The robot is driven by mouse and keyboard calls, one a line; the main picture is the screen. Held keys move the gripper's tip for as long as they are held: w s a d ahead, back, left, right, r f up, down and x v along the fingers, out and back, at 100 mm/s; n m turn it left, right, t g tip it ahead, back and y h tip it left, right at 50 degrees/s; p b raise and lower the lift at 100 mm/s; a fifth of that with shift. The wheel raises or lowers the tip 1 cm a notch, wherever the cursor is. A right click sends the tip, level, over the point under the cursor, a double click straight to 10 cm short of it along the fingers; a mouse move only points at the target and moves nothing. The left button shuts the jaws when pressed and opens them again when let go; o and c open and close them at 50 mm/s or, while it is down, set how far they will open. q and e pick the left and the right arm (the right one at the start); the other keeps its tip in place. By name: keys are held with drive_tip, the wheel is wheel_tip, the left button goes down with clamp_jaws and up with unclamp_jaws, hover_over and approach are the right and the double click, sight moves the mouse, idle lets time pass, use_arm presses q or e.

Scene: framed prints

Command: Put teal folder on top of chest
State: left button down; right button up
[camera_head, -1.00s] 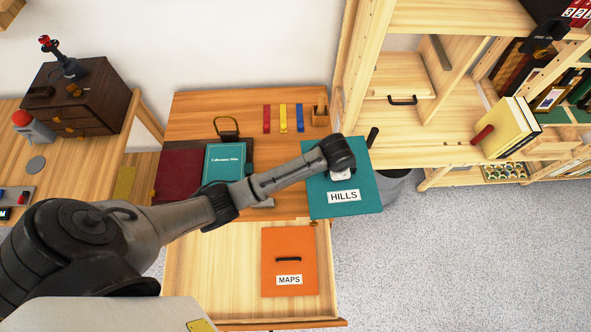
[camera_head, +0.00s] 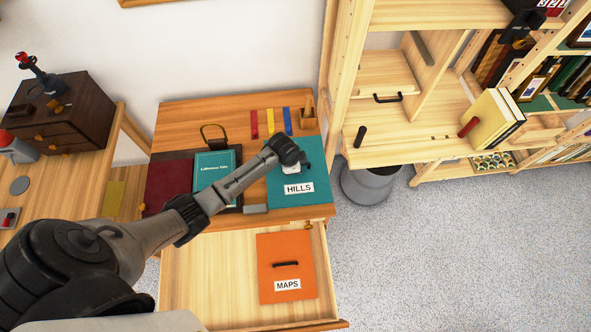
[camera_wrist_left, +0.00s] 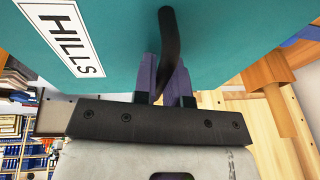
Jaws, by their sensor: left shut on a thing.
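The teal folder (camera_head: 313,168) bears a white HILLS label. In the head view it is over the right part of the top of the wooden chest (camera_head: 185,112). I cannot tell whether it touches the top. My left gripper (camera_head: 290,166) is shut on the folder's dark handle. In the left wrist view the fingers (camera_wrist_left: 165,85) close around the handle, with the teal folder (camera_wrist_left: 120,40) filling the upper part. The gripper body hides part of the folder in the head view. My right gripper is not in view.
The chest's top drawer (camera_head: 195,265) is open, with an orange MAPS folder (camera_head: 287,250) inside. A teal book (camera_head: 212,168), a dark red pad (camera_head: 168,185) and colored bars (camera_head: 270,122) lie on the top. A shelf (camera_head: 400,140) and a grey bin (camera_head: 370,185) stand at right.

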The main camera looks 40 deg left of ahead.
use_arm(q)
drive_tip(key=shift+f+b, duration=0.45)
drive_tip(key=shift+f, duration=1.5)
drive_tip(key=shift+f, duration=0.15)
drive_tip(key=c, duration=1.2)
unclamp_jaws()
drive_tip(key=shift+o, duration=0.2)
